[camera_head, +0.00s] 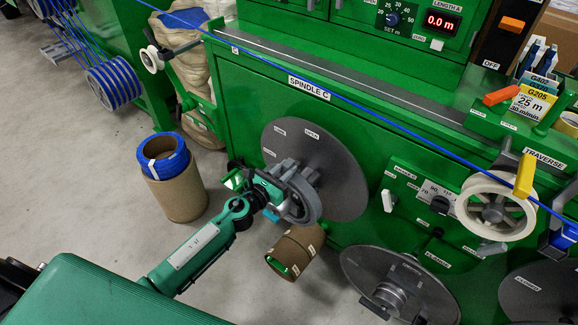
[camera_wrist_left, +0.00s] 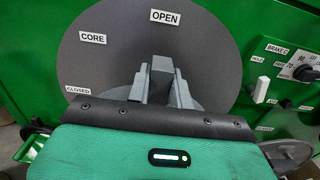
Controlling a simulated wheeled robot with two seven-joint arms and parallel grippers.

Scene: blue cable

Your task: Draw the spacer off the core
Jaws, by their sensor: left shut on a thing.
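My left gripper (camera_head: 284,186) is at the spindle C station, in front of a large dark disc (camera_head: 345,170). It is shut on a thick grey ring (camera_head: 312,205) in front of the disc; I cannot tell for sure whether this is the spacer. In the left wrist view, the gripper's grey fingers (camera_wrist_left: 163,85) stand against the disc (camera_wrist_left: 105,62), which bears labels CORE, OPEN and CLOSED. My gripper and wrist hide much of the spindle and any core on it. A brown cardboard tube (camera_head: 309,239) with small labels shows below the gripper. My right gripper is not in view.
A cardboard tube with a blue band (camera_head: 178,195) stands on the floor at left. Another dark disc (camera_head: 352,272) is at lower right, with a cream pulley (camera_head: 494,232) beyond. A blue cable (camera_head: 300,80) runs across above the green machine front.

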